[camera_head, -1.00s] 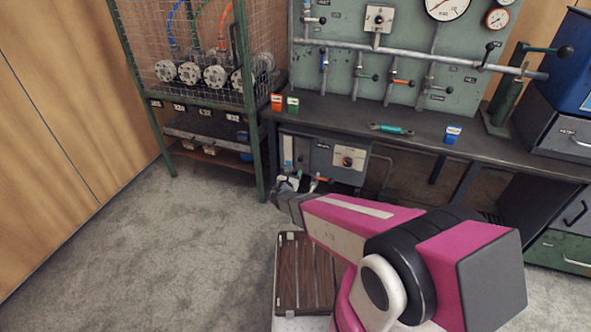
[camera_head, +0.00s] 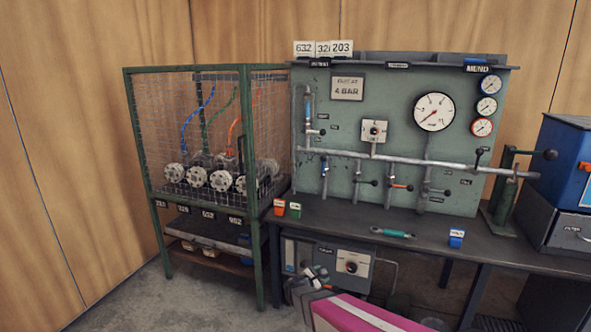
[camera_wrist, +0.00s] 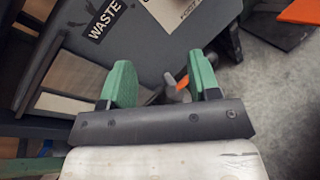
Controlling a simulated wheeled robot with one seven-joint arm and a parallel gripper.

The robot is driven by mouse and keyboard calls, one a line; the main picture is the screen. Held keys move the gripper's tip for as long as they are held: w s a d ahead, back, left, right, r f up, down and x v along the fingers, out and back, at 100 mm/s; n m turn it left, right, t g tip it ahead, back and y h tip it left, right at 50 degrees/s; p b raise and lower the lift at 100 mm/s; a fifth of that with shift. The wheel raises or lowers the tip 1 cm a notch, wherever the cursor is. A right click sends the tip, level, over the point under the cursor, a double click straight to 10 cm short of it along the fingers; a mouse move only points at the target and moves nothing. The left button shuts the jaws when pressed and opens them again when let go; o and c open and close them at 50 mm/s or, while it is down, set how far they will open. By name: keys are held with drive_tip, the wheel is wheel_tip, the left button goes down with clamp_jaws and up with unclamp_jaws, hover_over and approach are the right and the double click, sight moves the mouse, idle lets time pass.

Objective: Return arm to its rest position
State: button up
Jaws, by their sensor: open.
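My gripper (camera_wrist: 164,88) shows in the wrist view with its two green fingers apart and nothing between them. Behind the gap there is a grey and orange handle-like part (camera_wrist: 182,86). In the head view my arm (camera_head: 360,315) rises from the bottom edge, in front of the bench's lower front; the gripper's fingers are too small there to make out.
A bench (camera_head: 345,215) with a green gauge panel (camera_head: 460,160) stands ahead. It carries a red box (camera_head: 279,207), a blue box (camera_head: 456,238) and a teal tool (camera_head: 393,233). A mesh cage (camera_head: 215,135) stands left. A WASTE-labelled surface (camera_wrist: 130,50) is close to my gripper.

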drive_tip(key=s+d+r+m+g+y, duration=0.2)
drive_tip(key=s+d+r+m+g, duration=0.5)
drive_tip(key=s+d+m, duration=0.4)
drive_tip(key=s+a+r+m+g+y, duration=0.2)
drive_tip(key=s+r+m+g+y, duration=0.2)
drive_tip(key=s+m+y, duration=0.4)
drive_tip(key=r+m, duration=0.1)
drive_tip(key=m, duration=0.2)
drive_tip(key=shift+a+r+y, duration=0.3)
drive_tip(key=shift+a+r, duration=0.1)
drive_tip(key=shift+s, duration=0.1)
